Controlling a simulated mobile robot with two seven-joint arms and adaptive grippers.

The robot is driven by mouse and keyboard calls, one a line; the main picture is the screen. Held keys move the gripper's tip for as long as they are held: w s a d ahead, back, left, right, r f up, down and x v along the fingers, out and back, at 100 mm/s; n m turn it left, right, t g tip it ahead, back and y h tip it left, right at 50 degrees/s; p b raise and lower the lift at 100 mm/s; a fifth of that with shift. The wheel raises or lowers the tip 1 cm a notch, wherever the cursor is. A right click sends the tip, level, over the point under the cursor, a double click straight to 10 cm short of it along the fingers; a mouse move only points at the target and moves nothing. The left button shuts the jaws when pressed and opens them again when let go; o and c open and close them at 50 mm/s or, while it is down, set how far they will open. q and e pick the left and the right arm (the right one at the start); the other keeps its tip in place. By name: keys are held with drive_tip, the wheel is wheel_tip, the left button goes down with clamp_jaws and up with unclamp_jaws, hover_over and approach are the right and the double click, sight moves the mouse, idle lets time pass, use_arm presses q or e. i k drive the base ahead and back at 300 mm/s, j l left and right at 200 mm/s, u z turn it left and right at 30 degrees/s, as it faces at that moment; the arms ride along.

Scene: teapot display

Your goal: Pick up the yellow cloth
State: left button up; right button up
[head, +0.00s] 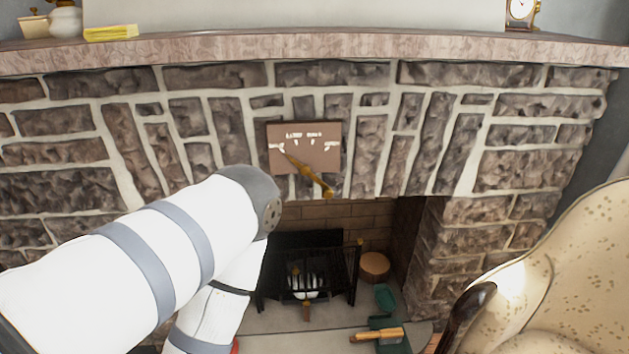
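The yellow cloth (111,34) is a small, flat, folded-looking piece near the left end of the stone mantel shelf (330,50). It lies just right of a pale rounded pot (66,22). My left arm comes in from the left, bends in front of the fireplace and goes down to the bottom edge. Its gripper is out of the picture, well below the cloth. My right arm and gripper do not show.
A cup-like pot (33,27) and a clock (521,14) also stand on the mantel, whose middle is clear. A patterned armchair (570,260) stands at right.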

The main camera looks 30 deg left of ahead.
sight(128, 30)
drive_tip(key=u, duration=1.85)
drive_tip(key=i+j, duration=0.1)
drive_tip(key=j, duration=0.15)
